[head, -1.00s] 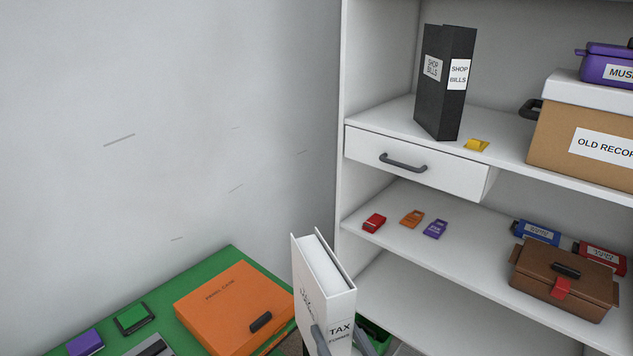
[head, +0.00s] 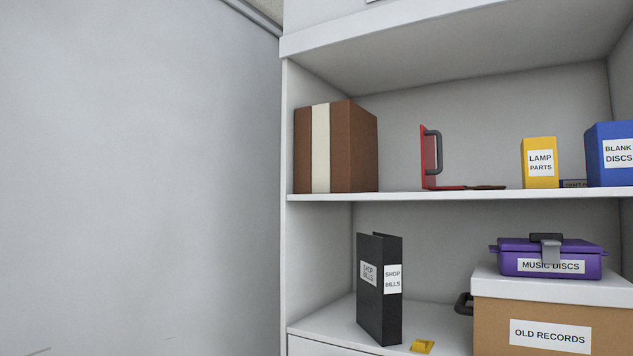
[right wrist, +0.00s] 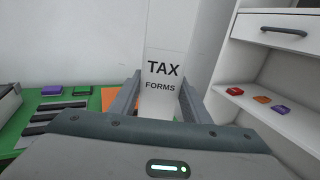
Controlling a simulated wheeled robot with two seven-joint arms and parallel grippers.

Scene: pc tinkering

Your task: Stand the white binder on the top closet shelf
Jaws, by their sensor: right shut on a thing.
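The white binder (right wrist: 161,76), labelled TAX FORMS, shows upright in the right wrist view. My right gripper (right wrist: 162,96) is shut on it, one finger on each side of its spine. The top of the binder is cut off by the frame. The top closet shelf (head: 440,196) shows in the head view, with the binder and both my grippers out of that view.
On the top shelf stand a brown box (head: 360,147), a red bookend (head: 428,156), a yellow LAMP PARTS box (head: 540,180) and a blue box (head: 608,173). Bare shelf lies between brown box and bookend. Below stand a black binder (head: 375,300) and a records box (head: 485,315).

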